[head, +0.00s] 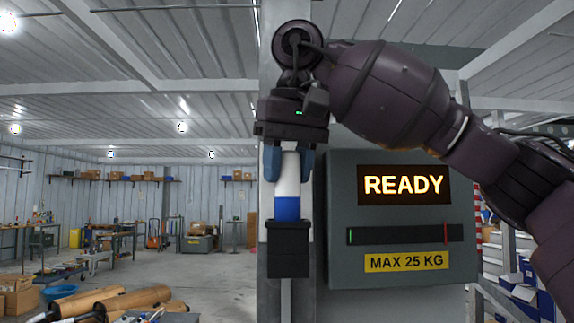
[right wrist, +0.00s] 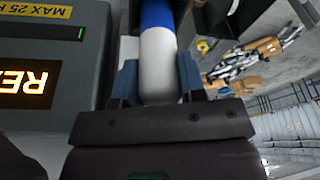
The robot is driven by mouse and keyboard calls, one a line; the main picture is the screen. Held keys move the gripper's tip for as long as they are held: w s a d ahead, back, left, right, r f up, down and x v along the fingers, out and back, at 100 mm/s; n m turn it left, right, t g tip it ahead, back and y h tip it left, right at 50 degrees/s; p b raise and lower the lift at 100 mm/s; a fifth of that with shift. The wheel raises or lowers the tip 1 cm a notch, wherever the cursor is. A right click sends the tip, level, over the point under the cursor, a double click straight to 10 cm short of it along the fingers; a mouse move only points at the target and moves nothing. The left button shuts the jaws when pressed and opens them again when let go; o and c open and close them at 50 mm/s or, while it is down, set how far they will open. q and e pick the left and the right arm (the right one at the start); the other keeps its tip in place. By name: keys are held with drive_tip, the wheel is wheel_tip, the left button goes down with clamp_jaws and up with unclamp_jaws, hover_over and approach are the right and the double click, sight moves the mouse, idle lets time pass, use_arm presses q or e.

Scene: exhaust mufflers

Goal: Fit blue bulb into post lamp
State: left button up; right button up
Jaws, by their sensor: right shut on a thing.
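The blue bulb (head: 288,207) is a white cylinder with a blue band at its lower part. It hangs upright in my right gripper (head: 288,165), whose blue-grey fingers are shut on its white upper part. The bulb and fingers also show in the right wrist view (right wrist: 158,65). Directly below the blue band is a black box-shaped socket (head: 288,250) on the grey post (head: 270,100), which looks like the post lamp. The band's lower edge meets the socket's top in the head view; I cannot tell how deep it sits. My left gripper is out of view.
A grey panel (head: 400,290) with a lit READY sign (head: 403,185) stands close to the right of the post and bulb. Workbenches (head: 100,240) and shelves are far behind. Brown cylinders (head: 130,298) lie at the lower left. The space left of the socket is open.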

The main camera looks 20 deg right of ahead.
drive_tip(key=o, duration=1)
use_arm(q)
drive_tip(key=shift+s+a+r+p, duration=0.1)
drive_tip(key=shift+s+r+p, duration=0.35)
drive_tip(key=shift+p, duration=0.65)
use_arm(e)
drive_tip(key=v, duration=1)
drive_tip(key=shift+s+r, duration=0.15)
drive_tip(key=shift+r, duration=0.2)
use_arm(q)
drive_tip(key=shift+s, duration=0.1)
